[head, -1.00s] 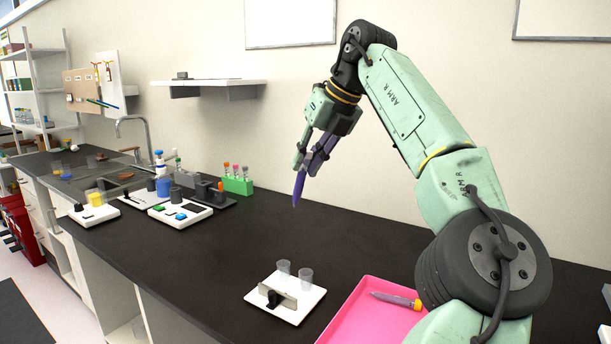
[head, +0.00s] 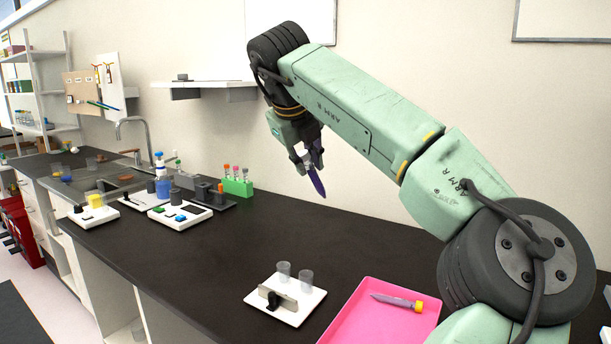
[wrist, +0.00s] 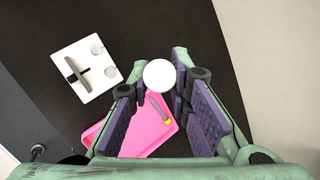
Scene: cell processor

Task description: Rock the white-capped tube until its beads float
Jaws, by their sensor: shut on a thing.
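The white-capped tube (head: 318,183) is in my gripper (head: 308,160). The beads inside cannot be made out.
A green rack (head: 238,187) and other bench devices stand farther left. The middle bench is clear.

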